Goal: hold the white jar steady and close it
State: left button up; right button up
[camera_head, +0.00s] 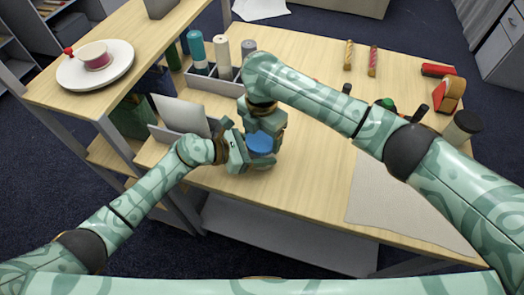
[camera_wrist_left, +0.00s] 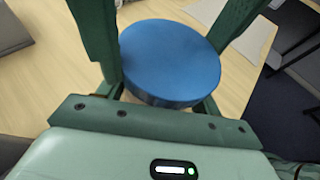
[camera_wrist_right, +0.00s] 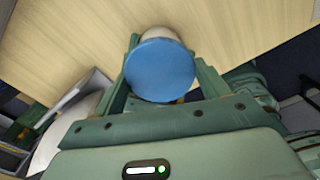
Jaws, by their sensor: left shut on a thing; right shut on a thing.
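The blue lid (camera_head: 259,142) sits at the near edge of the table, between my two grippers. It shows face-on in the left wrist view (camera_wrist_left: 170,62) and the right wrist view (camera_wrist_right: 160,70). The white jar (camera_wrist_right: 160,33) shows only as a pale rim beyond the lid; the rest is hidden. My left gripper (camera_head: 240,150) comes from the left, its fingers passing below the lid, shut around the jar. My right gripper (camera_head: 264,122) comes from behind and above, its fingers on both sides of the lid. I cannot tell how tightly the lid is seated.
A grey divided caddy (camera_head: 215,80) with bottles stands behind. A laptop-like grey panel (camera_head: 180,115) stands left. A raised shelf at left holds a white plate (camera_head: 95,66) with a cup. Small items lie at right, beyond a grey cloth (camera_head: 395,195).

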jog(key=m, duration=0.6)
jog(key=shift+m, duration=0.4)
jog(key=m, duration=0.4)
jog(key=shift+m, duration=0.4)
jog(key=o, duration=1.2)
jog(key=shift+c, duration=0.2)
jog(key=shift+r, duration=0.1)
notch_tip(320, 180, up, 12)
pick_arm(q)
jog(key=o, duration=2)
jog(key=shift+c, duration=0.2)
